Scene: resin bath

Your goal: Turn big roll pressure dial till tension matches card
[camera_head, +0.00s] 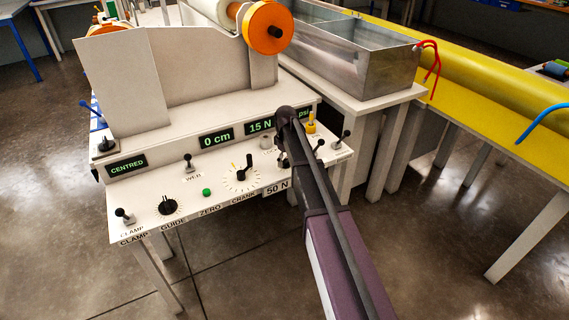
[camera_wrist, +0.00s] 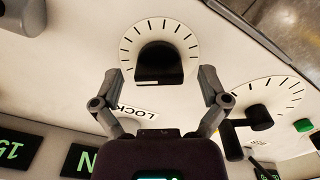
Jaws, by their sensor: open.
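A dial (camera_wrist: 184,32) with a black knob (camera_wrist: 158,63) on a white, tick-marked face sits on the panel in the wrist view, near a LOCK label. My gripper (camera_wrist: 159,80) is open, one finger on each side of the knob; I cannot tell whether they touch it. The knob holds nothing else. A card (camera_head: 277,187) at the panel's front edge reads 50 N. A roll with an orange end (camera_head: 270,28) is mounted above.
The crank dial (camera_head: 241,174), green button (camera_head: 207,192), guide knob (camera_head: 167,206) and several black levers crowd the panel. A metal bath (camera_head: 365,60) is behind right. Open floor lies in front.

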